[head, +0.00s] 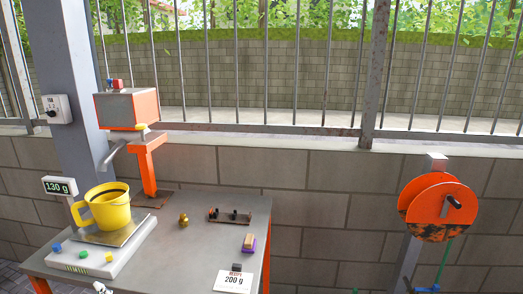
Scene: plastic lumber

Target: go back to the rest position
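Neither of my grippers shows in the head view, and no part of my arms can be made out for sure. A yellow jug (106,212) stands upright on the plate of a white scale (93,263). The scale's display (60,186) reads 130 g. The inside of the jug is mostly hidden by its near wall.
A grey table (190,262) carries an orange-and-grey machine (148,160), a brass piece (184,219), a small rack (229,215), a small block (249,241) and a 200 g card (234,281). An orange wheel (425,212) stands right. A wall and railing close the back.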

